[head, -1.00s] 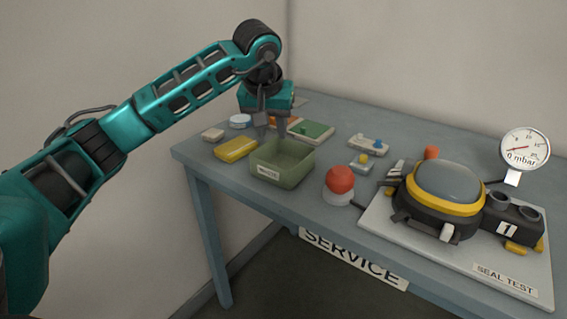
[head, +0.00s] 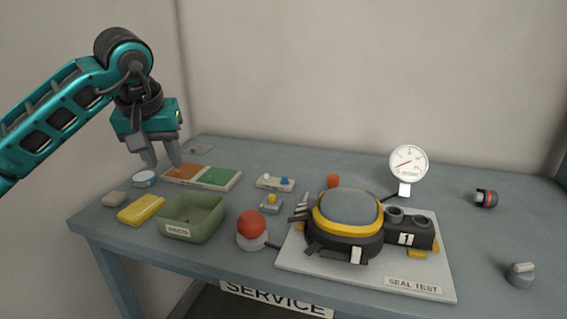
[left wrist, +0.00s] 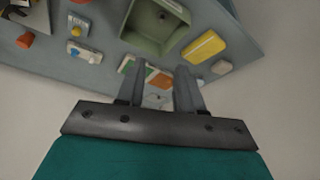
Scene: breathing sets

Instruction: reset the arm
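My left gripper (head: 163,165) hangs fingers-down at the left of the bench, above and behind the green bin (head: 164,222). Its two fingers are apart, with nothing between them. In the left wrist view the fingers (left wrist: 158,90) also stand apart and empty. The bin, with a label on its front, also shows there (left wrist: 130,35); a small spot shows inside it, too small to make out. My right gripper is in neither view.
The bench (head: 370,175) holds a yellow block (head: 141,209), an orange and green tray (head: 222,178), a red button (head: 251,224), and the seal-test plate (head: 305,262) with a mask unit (head: 345,225) and gauge (head: 408,162). A knob (head: 521,274) stands at right. The back right is mostly clear.

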